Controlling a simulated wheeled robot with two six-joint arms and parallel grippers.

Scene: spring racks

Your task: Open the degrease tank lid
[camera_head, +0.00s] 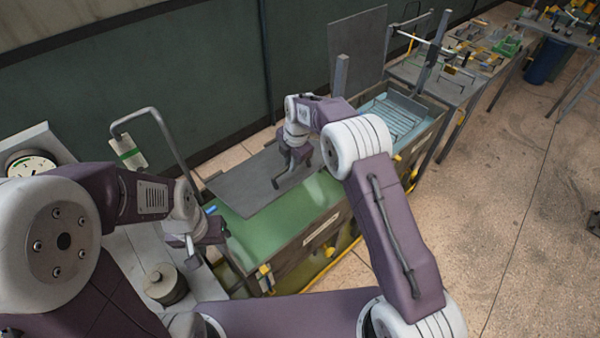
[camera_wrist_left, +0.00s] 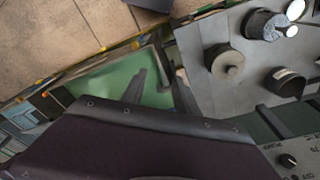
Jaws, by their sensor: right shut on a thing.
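A flat grey lid (camera_head: 240,187) lies over part of a tank with a green interior (camera_head: 285,222); the green shows along its near side. The tank's front label (camera_head: 320,230) is too small to read. My right gripper (camera_head: 291,172) is at the lid's upper face, shut on what looks like its handle, which the gripper mostly hides. My left gripper (camera_head: 208,240) is near the tank's left end, clear of the lid. In the left wrist view its fingers (camera_wrist_left: 160,92) stand apart with nothing between them, and the green interior (camera_wrist_left: 108,84) shows beyond.
A tank with pale blue liquid and a wire rack (camera_head: 392,116) adjoins on the right; an upright grey panel (camera_head: 357,48) stands behind it. A bent metal tube (camera_head: 172,145) rises at the left, near a gauge (camera_head: 32,165). Open floor (camera_head: 500,200) lies right.

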